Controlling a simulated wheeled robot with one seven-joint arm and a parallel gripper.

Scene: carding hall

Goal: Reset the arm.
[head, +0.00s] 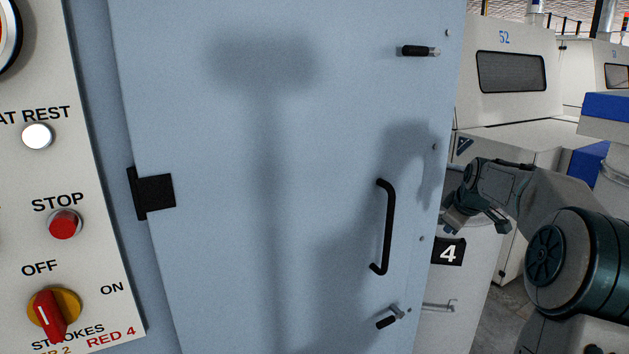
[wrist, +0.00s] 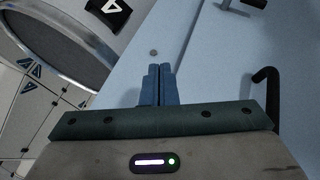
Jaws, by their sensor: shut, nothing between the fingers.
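My gripper (head: 450,222) is at the right of the head view, beside the right edge of the pale blue door (head: 270,180). My arm reaches in from the right with the elbow bent. In the wrist view, the two blue fingers of my gripper (wrist: 158,72) are pressed together with nothing between them. The door's face lies beyond them, and I cannot tell how close the tips are to it. The black door handle (head: 388,228) is left of my gripper; it also shows at the right of the wrist view (wrist: 266,95).
Black latches sit near the door's top right (head: 418,51) and lower right (head: 388,320). A control panel (head: 95,265) with a lit white lamp (head: 37,136), red STOP button (head: 65,224) and red-yellow switch (head: 53,308) stands left.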

